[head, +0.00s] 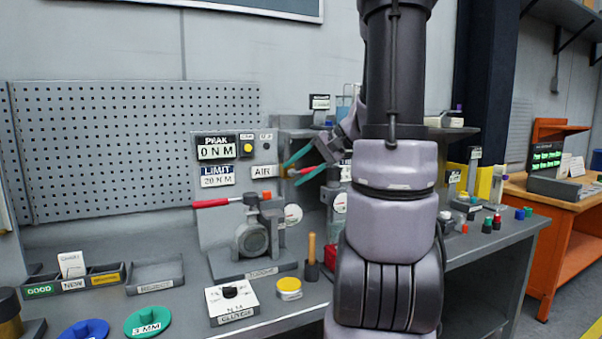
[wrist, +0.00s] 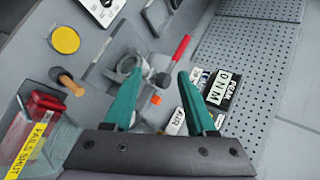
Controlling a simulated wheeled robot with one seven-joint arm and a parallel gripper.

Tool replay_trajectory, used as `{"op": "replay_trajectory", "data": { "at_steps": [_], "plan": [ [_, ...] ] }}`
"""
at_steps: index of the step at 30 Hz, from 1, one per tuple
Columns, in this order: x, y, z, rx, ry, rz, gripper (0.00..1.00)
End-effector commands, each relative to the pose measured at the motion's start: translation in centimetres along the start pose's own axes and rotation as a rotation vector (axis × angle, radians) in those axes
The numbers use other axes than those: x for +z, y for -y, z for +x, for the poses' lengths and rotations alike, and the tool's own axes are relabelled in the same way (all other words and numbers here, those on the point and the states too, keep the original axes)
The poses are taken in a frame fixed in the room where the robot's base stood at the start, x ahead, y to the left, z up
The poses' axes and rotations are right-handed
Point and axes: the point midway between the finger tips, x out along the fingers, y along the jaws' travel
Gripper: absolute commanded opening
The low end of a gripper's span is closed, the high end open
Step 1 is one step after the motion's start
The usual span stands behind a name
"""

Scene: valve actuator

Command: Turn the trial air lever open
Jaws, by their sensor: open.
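The red air lever (head: 311,171) sits beside the AIR label (head: 264,171) on the bench unit in the head view, with a small brass piece at its left end. My gripper (head: 291,174) has two teal fingers spread apart, and the lever shows between them in this view. I cannot tell whether they touch it. In the wrist view my gripper (wrist: 159,75) is open with nothing held between the fingers. The AIR label (wrist: 177,121) shows by the right finger there; the air lever cannot be made out.
A valve body (head: 252,238) with a longer red handle (head: 212,203) and an orange cap (head: 266,195) stands left of my gripper. Gauges (head: 293,213) and a wooden-handled tool (head: 312,247) are close below. A pegboard (head: 130,150) stands behind. My arm hides the bench's middle right.

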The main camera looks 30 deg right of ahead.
Motion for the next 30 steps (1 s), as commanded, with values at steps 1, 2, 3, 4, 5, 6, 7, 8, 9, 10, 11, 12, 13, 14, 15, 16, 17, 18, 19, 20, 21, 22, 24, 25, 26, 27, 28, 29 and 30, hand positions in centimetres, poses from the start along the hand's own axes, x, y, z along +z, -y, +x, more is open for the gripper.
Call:
{"op": "replay_trajectory", "data": {
  "at_steps": [1, 2, 3, 4, 5, 6, 7, 8, 9, 10, 11, 12, 13, 14, 15, 16, 17, 18, 19, 20, 21, 22, 24, 25, 26, 27, 28, 29, 30],
  "plan": [
    [0.1, 0.0, 0.0, 0.004, 0.002, -0.002, 0.57],
    [0.2, 0.1, 0.0, 0.005, 0.002, -0.003, 0.57],
    [0.2, 0.1, 0.0, 0.007, 0.003, -0.003, 0.57],
    [0.3, 0.1, 0.0, 0.008, 0.003, -0.004, 0.57],
    [0.3, 0.1, 0.0, 0.008, 0.003, -0.004, 0.57],
    [0.3, 0.0, 0.0, 0.008, 0.003, -0.004, 0.57],
    [0.3, 0.0, 0.0, 0.008, 0.003, -0.004, 0.57],
    [0.3, 0.0, 0.0, 0.008, 0.003, -0.004, 0.57],
    [0.3, 0.0, 0.0, 0.008, 0.003, -0.004, 0.57],
    [0.2, 0.1, 0.0, 0.008, 0.003, -0.004, 0.57],
    [0.2, 0.1, 0.0, 0.008, 0.003, -0.004, 0.53],
    [0.2, 0.1, 0.1, 0.006, 0.003, -0.001, 0.38],
    [0.2, 0.1, 0.1, 0.001, 0.004, 0.007, 0.26],
    [0.1, 0.1, 0.2, -0.008, 0.005, 0.021, 0.15],
    [-0.2, 0.1, 0.5, -0.028, 0.008, 0.054, 0.00],
    [-0.6, 0.2, 0.8, -0.051, 0.011, 0.092, 0.00],
    [-1.0, 0.3, 1.1, -0.082, 0.014, 0.140, 0.00],
    [-1.8, 0.5, 1.6, -0.132, 0.018, 0.222, 0.00],
    [-2.5, 0.6, 2.0, -0.179, 0.021, 0.296, 0.00],
    [-3.4, 0.6, 2.5, -0.229, 0.023, 0.377, 0.00],
    [-5.0, 0.6, 2.9, -0.305, 0.022, 0.495, 0.00],
    [-6.2, 0.5, 3.3, -0.364, 0.020, 0.589, 0.00],
    [-9.5, -0.3, 3.8, -0.505, 0.006, 0.802, 0.00],
    [-10.9, -0.9, 4.0, -0.565, -0.003, 0.891, 0.00],
    [-12.4, -1.6, 4.0, -0.623, -0.016, 0.974, 0.00],
    [-14.3, -2.7, 4.0, -0.701, -0.036, 1.079, 0.00],
    [-15.6, -3.7, 4.0, -0.755, -0.052, 1.151, 0.00],
    [-16.9, -4.7, 4.0, -0.807, -0.069, 1.217, 0.00],
    [-18.3, -6.1, 3.9, -0.871, -0.092, 1.296, 0.00]
  ]
}}
